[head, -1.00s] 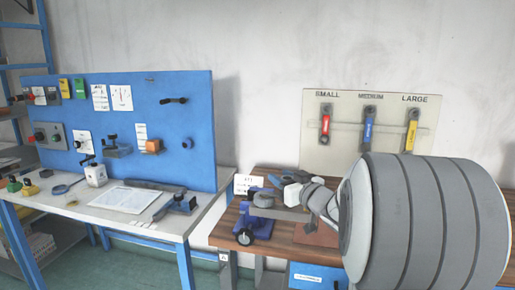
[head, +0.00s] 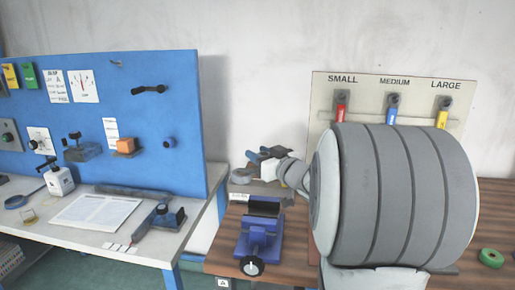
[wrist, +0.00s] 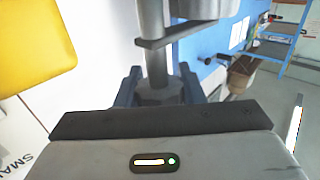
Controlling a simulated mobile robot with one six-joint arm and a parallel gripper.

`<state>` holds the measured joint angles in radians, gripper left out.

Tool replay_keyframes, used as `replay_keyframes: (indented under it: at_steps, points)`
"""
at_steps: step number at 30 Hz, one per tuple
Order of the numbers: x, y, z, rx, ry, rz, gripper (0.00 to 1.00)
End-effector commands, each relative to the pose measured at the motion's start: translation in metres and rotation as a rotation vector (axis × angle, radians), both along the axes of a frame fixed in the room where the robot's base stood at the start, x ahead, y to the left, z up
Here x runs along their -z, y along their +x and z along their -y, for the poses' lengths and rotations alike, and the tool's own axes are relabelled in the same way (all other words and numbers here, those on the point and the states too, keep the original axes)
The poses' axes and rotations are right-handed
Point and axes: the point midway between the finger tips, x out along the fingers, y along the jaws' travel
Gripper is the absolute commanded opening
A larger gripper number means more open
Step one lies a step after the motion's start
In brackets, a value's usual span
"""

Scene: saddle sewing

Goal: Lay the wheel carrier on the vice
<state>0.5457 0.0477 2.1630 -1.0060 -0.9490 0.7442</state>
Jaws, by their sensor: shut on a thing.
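My gripper (head: 266,155) is above and behind the vice in the head view, with its blue fingers around a grey part. I take this part to be the wheel carrier (head: 241,176); its round grey end shows at the left of the fingers. In the wrist view the carrier (wrist: 158,65) is a grey shaft with a flat plate and a wider collar, between the two blue fingers (wrist: 160,88). The blue vice (head: 260,238) stands at the left front of the wooden bench, with dark jaws on top. Whether the carrier touches the vice cannot be told.
My arm hides much of the wooden bench (head: 222,258). A green ring (head: 491,257) lies at the right. A tool board (head: 360,90) stands behind, with red, blue and yellow handles. A blue pegboard (head: 110,130) and white table (head: 110,238) are at the left.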

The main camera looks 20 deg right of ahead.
Motion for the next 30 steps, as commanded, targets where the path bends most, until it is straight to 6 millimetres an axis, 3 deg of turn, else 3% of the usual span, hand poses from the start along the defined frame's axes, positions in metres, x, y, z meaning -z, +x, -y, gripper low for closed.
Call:
replay_keyframes:
  at_steps: [16, 30]
  points:
    - [-0.003, -0.004, 0.006, 0.012, -0.002, 0.001, 0.00]
    - [0.033, -0.004, 0.006, 0.011, -0.001, 0.001, 0.00]
